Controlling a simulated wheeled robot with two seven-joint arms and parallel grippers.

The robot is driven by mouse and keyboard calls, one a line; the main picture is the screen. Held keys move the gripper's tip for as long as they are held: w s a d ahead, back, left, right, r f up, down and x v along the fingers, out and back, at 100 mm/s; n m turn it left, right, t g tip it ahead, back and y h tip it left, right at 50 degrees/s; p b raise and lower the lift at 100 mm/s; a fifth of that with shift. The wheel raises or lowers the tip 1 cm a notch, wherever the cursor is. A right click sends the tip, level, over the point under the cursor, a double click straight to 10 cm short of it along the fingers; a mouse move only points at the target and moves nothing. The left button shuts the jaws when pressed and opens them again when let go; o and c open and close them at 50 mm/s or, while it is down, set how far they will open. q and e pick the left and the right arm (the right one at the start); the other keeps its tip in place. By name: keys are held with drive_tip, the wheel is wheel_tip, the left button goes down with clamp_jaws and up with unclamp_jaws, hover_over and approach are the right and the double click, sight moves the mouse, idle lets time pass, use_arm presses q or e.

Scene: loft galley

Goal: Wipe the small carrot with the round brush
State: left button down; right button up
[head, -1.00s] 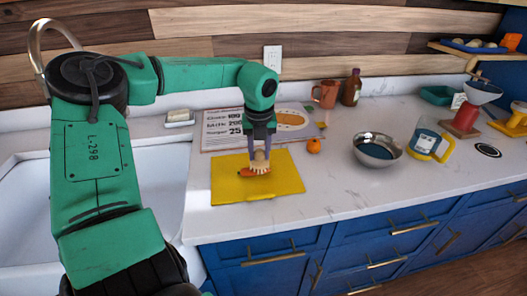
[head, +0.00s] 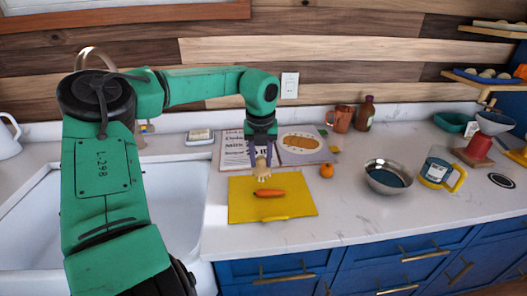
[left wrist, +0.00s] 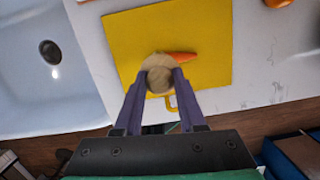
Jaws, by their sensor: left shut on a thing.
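A small orange carrot (head: 270,193) lies on the yellow cutting board (head: 295,210). The round brush (head: 262,172), pale with light bristles, is held upright, bristles down, by my left gripper (head: 261,158). In the head view the brush is just behind the carrot, with its bristles apart from it and seemingly raised above the board. In the left wrist view the brush (left wrist: 157,73) is between the fingertips and hides one end of the carrot (left wrist: 182,57). My right gripper is not in view.
A sink (head: 180,190) is at the left. An open cookbook (head: 300,146) lies behind the board, and an orange fruit (head: 326,171) sits right of it. A metal bowl (head: 388,177) and a yellow-handled jug (head: 437,172) stand further right. Bare counter lies in front of the bowl.

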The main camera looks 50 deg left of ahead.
use_arm(q)
wheel_tip(320, 180, up, 2)
drive_tip(key=shift+p, duration=0.5)
idle(0.4)
